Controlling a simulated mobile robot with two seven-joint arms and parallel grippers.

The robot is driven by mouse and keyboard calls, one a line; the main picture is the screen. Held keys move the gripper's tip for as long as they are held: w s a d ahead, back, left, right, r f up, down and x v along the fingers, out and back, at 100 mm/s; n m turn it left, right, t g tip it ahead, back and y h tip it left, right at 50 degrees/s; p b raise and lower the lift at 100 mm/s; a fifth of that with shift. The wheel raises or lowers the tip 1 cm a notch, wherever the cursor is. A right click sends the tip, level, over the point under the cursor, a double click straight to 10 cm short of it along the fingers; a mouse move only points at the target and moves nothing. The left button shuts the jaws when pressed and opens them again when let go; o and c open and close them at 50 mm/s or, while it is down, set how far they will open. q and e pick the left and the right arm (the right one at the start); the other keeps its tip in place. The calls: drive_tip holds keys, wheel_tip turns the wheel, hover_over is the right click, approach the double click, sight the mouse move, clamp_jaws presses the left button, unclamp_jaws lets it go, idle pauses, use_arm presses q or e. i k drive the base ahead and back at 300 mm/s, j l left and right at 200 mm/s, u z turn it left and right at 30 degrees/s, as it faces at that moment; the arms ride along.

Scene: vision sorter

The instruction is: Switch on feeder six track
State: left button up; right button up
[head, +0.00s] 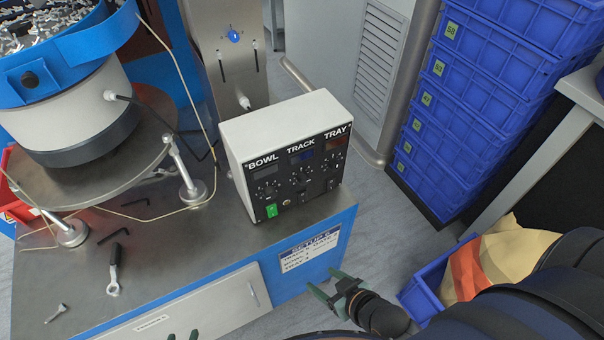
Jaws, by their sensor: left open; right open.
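A white control box (285,150) with a black front panel stands on the steel worktop. Its three columns read BOWL, TRACK and TRAY. The TRACK column (302,170) is the middle one, with a bluish display and a dial. A green switch (272,211) is at the lower left, under BOWL. The small controls under TRACK are too small to read. My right gripper (326,284) is open and empty, below and right of the box, near the blue cabinet front. My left gripper (183,336) shows only its fingertips at the bottom edge, apart and empty.
A bowl feeder (70,110) stands at the left on a round steel plate. A setup label (308,249) is on the cabinet front. Blue crates (480,90) are stacked right.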

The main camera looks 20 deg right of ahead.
sight(302, 195)
drive_tip(key=z, duration=0.75)
drive_tip(key=k+j+z, duration=0.1)
drive_tip(key=k+j, duration=0.05)
drive_tip(key=k, duration=0.05)
